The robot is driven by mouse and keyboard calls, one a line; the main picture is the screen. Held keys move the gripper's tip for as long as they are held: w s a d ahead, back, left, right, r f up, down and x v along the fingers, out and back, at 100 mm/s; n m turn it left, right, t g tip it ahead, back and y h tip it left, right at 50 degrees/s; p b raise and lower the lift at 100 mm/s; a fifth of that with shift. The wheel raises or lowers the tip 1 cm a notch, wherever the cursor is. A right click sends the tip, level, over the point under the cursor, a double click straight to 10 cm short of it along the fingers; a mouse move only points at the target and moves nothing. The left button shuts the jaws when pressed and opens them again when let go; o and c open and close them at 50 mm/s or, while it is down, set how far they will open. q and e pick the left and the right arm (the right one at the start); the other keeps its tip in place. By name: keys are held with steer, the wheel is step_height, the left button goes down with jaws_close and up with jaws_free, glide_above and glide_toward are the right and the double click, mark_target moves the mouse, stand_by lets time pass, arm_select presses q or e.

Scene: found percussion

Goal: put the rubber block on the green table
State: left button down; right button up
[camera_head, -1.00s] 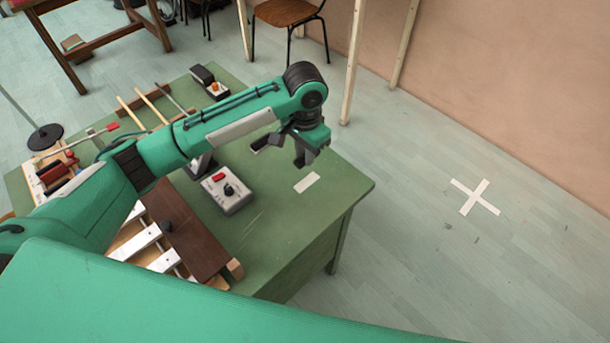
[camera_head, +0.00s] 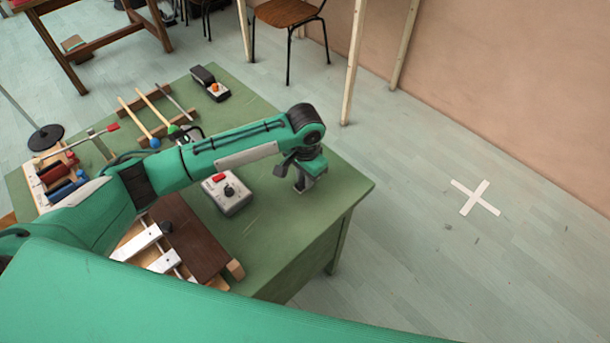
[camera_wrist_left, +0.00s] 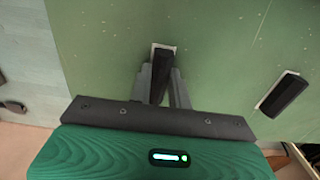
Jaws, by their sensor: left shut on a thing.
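My left gripper (camera_head: 301,186) is low over the right part of the green table (camera_head: 272,236), pointing down. In the left wrist view its two grey fingers (camera_wrist_left: 161,84) are shut on a dark rubber block (camera_wrist_left: 162,62). I cannot tell whether the block touches the table. My right gripper is not in view.
A grey box with a red button (camera_head: 228,194), a xylophone-like instrument (camera_head: 185,238), mallets (camera_head: 155,108) and a black pedal (camera_head: 210,83) occupy the table. The table's right corner is bare.

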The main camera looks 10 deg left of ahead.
arm_select(q)
steer(key=c, duration=1.3)
jaws_free()
step_height(320, 180, up, 12)
